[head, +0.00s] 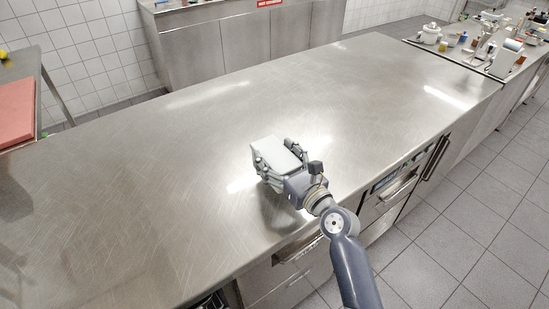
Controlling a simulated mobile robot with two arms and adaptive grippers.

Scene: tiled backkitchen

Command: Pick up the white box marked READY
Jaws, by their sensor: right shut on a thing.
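The white box (274,151) is on or just above the steel counter, near the middle of the head view. I cannot tell whether it touches the counter. No READY marking can be read on the side I see. My right gripper (279,162) is shut on the white box, with its fingers on both sides of it. The palm hides the near end of the box. My left gripper is not in view.
The steel counter (150,180) is bare around the box. Several small items and a white pot (430,34) stand at the far right. A red board (17,110) lies on a side table at left. Drawers with handles (398,187) line the counter's front.

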